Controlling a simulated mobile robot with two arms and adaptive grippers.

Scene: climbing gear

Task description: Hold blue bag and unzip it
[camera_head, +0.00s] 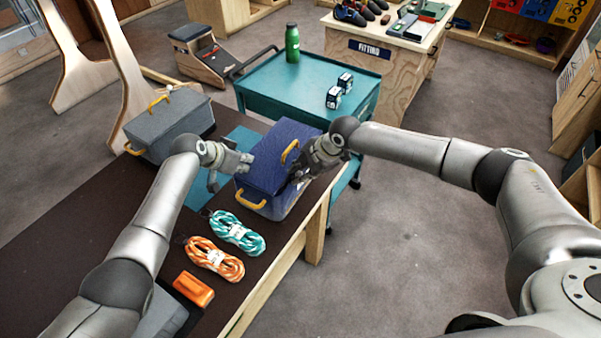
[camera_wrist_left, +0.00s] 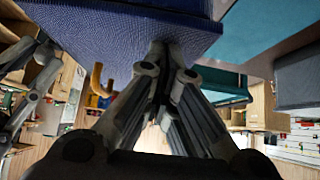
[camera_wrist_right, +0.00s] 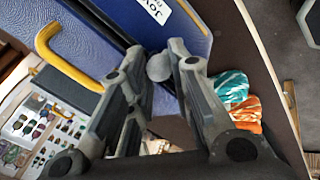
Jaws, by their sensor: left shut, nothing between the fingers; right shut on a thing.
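The blue bag (camera_head: 262,172) stands on the dark bench, with a yellow handle on top and another at its front end. My left gripper (camera_head: 236,166) is at the bag's left side, shut and empty. In the left wrist view its fingertips (camera_wrist_left: 170,55) are close to the blue side (camera_wrist_left: 90,35); contact is unclear. My right gripper (camera_head: 292,182) is at the bag's right side, shut on a small rounded grey piece (camera_wrist_right: 159,67), seemingly the zip pull, by the dark zip line (camera_wrist_right: 105,22). A yellow handle (camera_wrist_right: 65,60) shows beside it.
A grey bag (camera_head: 165,125) stands further left on the bench. A teal rope (camera_head: 238,232), an orange rope (camera_head: 214,260) and an orange block (camera_head: 193,289) lie in front. A teal cart (camera_head: 300,85) with a green bottle (camera_head: 292,44) stands behind.

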